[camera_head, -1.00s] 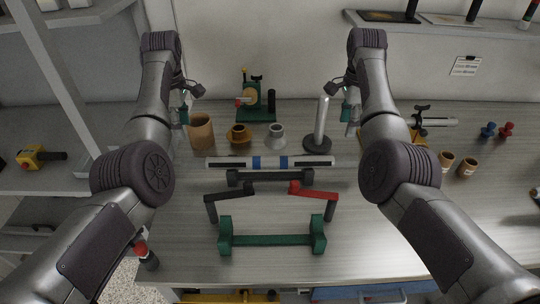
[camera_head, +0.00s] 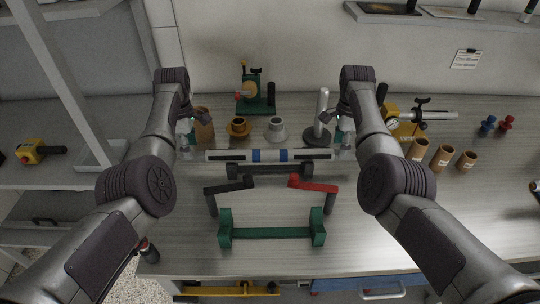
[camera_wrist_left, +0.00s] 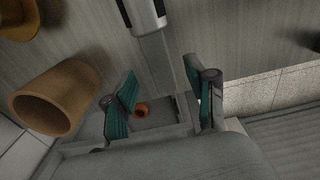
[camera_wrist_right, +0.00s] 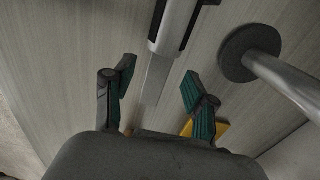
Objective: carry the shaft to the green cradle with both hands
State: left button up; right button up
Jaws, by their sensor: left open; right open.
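The shaft (camera_head: 299,155) is a pale bar with dark end sections and two blue bands, lying level on a dark cradle (camera_head: 270,172). The green cradle (camera_head: 270,233) stands empty nearer me. My left gripper (camera_head: 187,152) is open beside the shaft's left end; in the left wrist view the shaft end (camera_wrist_left: 143,14) lies ahead of the parted fingers (camera_wrist_left: 160,68). My right gripper (camera_head: 344,152) is open beside the right end; in the right wrist view the shaft (camera_wrist_right: 173,25) lies ahead of its parted fingers (camera_wrist_right: 157,75). I see no contact.
A black lever (camera_head: 230,188) and a red lever (camera_head: 314,187) stand between the cradles. A brown cup (camera_head: 204,126) is close behind my left gripper. A metal post (camera_head: 320,115) on a dark base is close to my right gripper. Bare table lies around the green cradle.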

pick_arm(q)
jog(key=shift+f, duration=1.7)
pick_arm(e)
jog(key=shift+f, duration=1.7)
pick_arm(q)
grip_shut()
pick_arm(e)
grip_shut()
pick_arm(q)
jog(key=shift+w+r, duration=0.1)
jog(key=shift+r, duration=0.2)
pick_arm(e)
jog(key=shift+w+r, duration=0.1)
jog(key=shift+r, duration=0.2)
